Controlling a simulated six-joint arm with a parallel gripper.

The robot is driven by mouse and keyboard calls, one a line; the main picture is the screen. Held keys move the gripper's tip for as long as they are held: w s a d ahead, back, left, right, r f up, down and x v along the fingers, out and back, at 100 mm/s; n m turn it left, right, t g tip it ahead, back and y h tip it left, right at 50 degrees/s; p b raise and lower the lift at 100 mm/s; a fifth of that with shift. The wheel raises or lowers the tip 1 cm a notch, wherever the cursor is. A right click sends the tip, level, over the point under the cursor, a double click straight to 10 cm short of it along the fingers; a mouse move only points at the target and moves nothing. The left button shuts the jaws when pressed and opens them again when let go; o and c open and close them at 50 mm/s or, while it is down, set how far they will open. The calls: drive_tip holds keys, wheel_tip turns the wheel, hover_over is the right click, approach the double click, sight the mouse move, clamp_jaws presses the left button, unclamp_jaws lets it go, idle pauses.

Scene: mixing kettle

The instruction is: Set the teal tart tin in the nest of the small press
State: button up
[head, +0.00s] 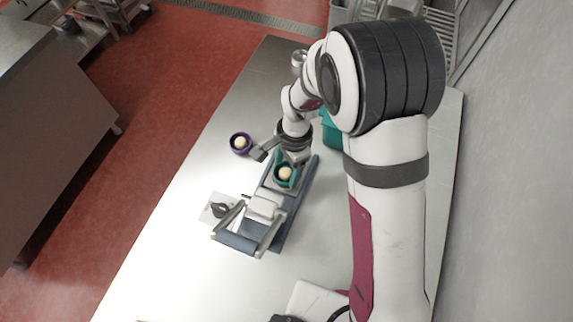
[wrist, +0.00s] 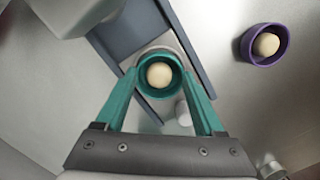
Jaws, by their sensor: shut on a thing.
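The teal tart tin (wrist: 143,77) holds a pale dough ball (wrist: 159,74). It also shows in the head view (head: 277,180). My gripper (wrist: 161,82) is shut on the tin, one teal finger on each side of it. The small press (head: 274,222) has a blue-grey base, a pale block and a metal lever frame at its near end. The tin is over the far part of the press base, with a pale rounded plate (wrist: 152,51) showing just behind it. The tin hides most of the nest, and I cannot tell whether it rests there or hangs just above.
A purple tin (head: 233,148) with a pale ball stands left of the press. A plate with a dark knob (head: 220,210) lies beside the press. A teal object (head: 331,134) is partly hidden behind my arm. The metal table (head: 165,240) is clear at the left front.

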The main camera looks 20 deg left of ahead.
drive_tip(key=shift+f, duration=0.1)
drive_tip(key=o, duration=1.3)
wheel_tip(320, 180, up, 6)
drive_tip(key=shift+r, duration=0.55)
